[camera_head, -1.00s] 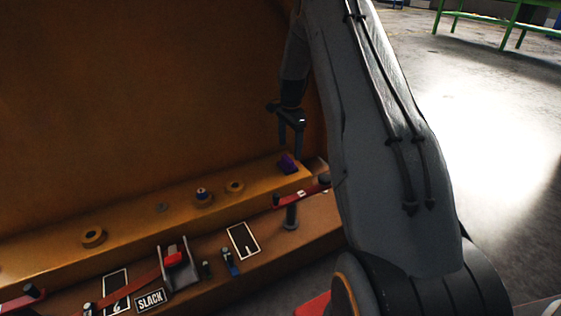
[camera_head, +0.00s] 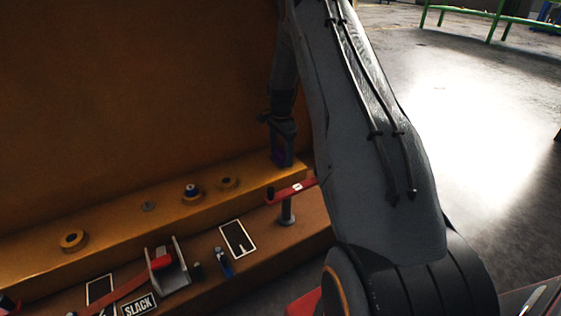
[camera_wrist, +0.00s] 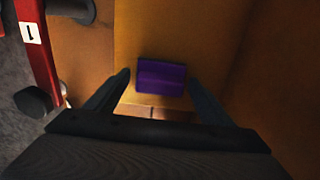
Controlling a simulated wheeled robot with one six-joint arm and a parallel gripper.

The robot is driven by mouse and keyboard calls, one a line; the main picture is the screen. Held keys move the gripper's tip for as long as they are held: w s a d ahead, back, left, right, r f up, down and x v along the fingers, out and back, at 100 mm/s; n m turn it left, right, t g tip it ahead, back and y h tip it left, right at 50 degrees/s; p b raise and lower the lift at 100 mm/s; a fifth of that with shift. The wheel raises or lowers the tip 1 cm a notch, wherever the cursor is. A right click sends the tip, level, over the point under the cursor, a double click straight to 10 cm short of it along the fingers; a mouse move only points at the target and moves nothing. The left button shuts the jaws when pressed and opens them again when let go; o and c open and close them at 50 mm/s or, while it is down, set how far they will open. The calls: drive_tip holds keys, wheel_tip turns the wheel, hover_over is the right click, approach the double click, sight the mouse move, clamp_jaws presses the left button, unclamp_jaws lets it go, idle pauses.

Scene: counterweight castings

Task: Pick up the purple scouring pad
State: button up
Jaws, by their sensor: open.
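The purple scouring pad (camera_wrist: 161,77) lies on the yellow-brown ledge in the wrist view, near the ledge's end. My gripper (camera_wrist: 158,80) is open, with one finger on each side of the pad and a gap showing on both sides. In the head view my gripper (camera_head: 281,160) points down at the right end of the upper ledge. There the pad (camera_head: 278,155) is mostly hidden behind the fingers, with only a bit of purple showing.
A red lever (camera_head: 291,191) on a grey post stands close to my gripper; it also shows at the wrist view's left (camera_wrist: 38,55). A tall brown wall (camera_head: 130,100) rises behind the ledge. Round bosses (camera_head: 192,192) sit along the ledge to the left.

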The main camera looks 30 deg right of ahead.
sight(281, 150)
drive_tip(key=c, duration=1)
drive_tip(key=shift+r, duration=0.15)
wheel_tip(281, 150, up, 10)
drive_tip(key=p, duration=0.4)
